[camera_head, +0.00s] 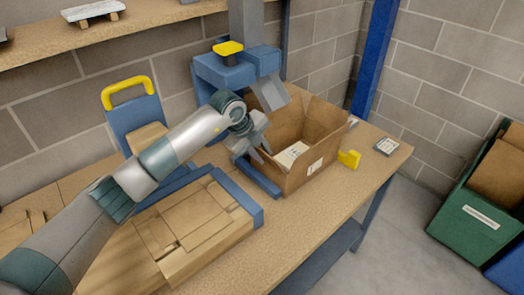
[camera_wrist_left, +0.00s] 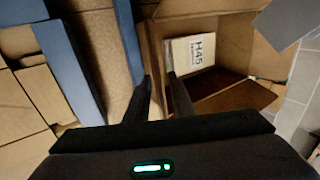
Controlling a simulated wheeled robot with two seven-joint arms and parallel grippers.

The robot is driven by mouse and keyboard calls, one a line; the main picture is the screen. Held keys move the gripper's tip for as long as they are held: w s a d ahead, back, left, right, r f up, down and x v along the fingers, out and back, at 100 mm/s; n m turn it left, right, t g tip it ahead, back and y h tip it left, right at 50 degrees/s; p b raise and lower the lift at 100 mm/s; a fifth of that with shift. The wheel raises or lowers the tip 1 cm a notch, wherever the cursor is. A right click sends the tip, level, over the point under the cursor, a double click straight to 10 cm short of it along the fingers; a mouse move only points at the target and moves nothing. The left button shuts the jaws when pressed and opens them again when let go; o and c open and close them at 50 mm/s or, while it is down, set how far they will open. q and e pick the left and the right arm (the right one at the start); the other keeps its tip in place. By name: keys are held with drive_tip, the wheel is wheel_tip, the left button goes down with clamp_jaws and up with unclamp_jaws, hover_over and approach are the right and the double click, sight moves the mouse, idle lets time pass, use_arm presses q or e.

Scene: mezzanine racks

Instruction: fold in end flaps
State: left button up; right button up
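An open brown cardboard box (camera_head: 305,171) stands on the workbench, its top edges upright or splayed. A white packet (camera_head: 290,154) lies inside; the left wrist view shows the packet (camera_wrist_left: 193,54) marked "H45". In that view a darker brown flap or panel (camera_wrist_left: 238,97) slants at the box's lower right. My left gripper (camera_head: 262,153) is at the box's near left side. Its two fingers (camera_wrist_left: 158,78) are apart, with a cardboard edge of the box between or just beyond them; I cannot tell whether they touch it. My right gripper is not in view.
A blue-grey machine with a yellow knob (camera_head: 228,48) stands close behind the box. Flat cardboard (camera_head: 190,235) lies in a blue-edged holder at the left. Green bins (camera_head: 480,215) stand beyond the bench.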

use_arm(q)
clamp_jaws()
idle(1.5)
